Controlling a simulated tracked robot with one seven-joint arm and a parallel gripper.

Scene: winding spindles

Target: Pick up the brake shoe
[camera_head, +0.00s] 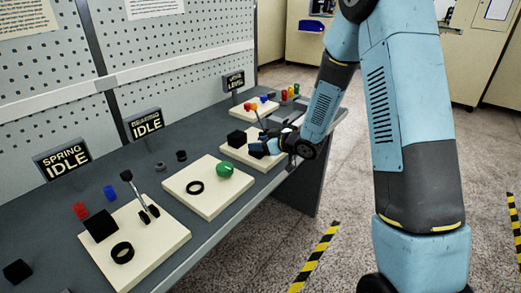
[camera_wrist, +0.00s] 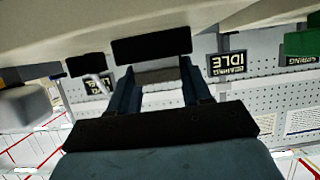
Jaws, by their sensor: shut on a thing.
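My gripper (camera_head: 268,146) is low over the third cream board, reaching in from the right. In the wrist view my gripper (camera_wrist: 160,78) has its two dark blue fingers on either side of a grey-and-dark piece, with a wide black block (camera_wrist: 152,47) at the fingertips. I take the held piece to be the brake shoe; its outline is partly hidden by the fingers. In the head view the gripper covers most of it. A black block (camera_head: 237,138) stands on the same board, left of the gripper. I cannot tell whether the held piece still touches the board.
The third board (camera_head: 232,152) lies on the grey bench (camera_head: 190,235). Nearer are a board (camera_head: 205,205) with a black ring and green piece, and a board (camera_head: 160,248) with a black block, ring and upright rod. A pegboard wall (camera_head: 180,60) and signs stand behind.

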